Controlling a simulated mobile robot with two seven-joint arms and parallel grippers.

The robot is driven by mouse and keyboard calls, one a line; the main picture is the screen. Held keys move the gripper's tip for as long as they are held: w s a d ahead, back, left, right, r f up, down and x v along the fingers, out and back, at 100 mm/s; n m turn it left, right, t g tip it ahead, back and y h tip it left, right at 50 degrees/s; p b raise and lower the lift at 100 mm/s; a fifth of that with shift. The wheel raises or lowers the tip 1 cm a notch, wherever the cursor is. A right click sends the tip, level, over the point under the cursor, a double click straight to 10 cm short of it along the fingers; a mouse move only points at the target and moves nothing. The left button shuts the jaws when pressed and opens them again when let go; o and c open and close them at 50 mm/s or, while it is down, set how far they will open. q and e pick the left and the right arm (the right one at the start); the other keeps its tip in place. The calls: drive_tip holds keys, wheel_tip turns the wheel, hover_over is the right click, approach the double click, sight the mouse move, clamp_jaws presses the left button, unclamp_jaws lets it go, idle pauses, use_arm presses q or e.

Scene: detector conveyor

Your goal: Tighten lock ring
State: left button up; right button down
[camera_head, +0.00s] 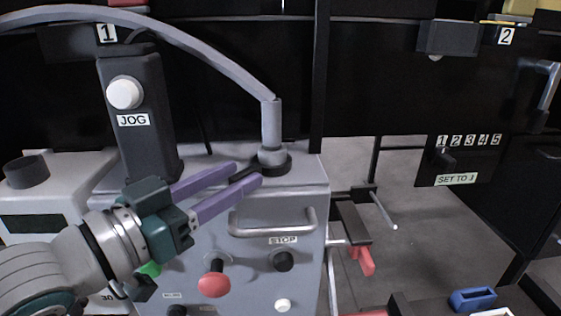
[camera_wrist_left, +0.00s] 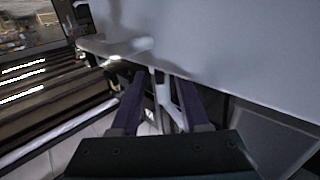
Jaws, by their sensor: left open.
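The dark lock ring (camera_head: 273,163) sits around the foot of a grey post (camera_head: 271,125) on top of the grey cabinet. A short black lever (camera_head: 243,174) sticks out from it to the left. My left gripper (camera_head: 249,174) has its two purple fingers apart, one on each side of the lever, with the tips close to the ring. I cannot tell whether the fingers touch it. In the left wrist view the purple fingers (camera_wrist_left: 160,100) are apart, and the ring cannot be made out clearly. My right gripper is not in view.
A grey bar handle (camera_head: 272,229) and a red knob (camera_head: 214,284) are on the cabinet's front below my gripper. The black JOG column (camera_head: 140,115) stands to the left. A grey hose (camera_head: 200,37) arches overhead to the post.

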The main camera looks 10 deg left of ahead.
use_arm(q)
drive_tip(key=shift+w+d, duration=0.35)
drive_tip(key=shift+w, duration=0.2)
clamp_jaws()
idle(1.1)
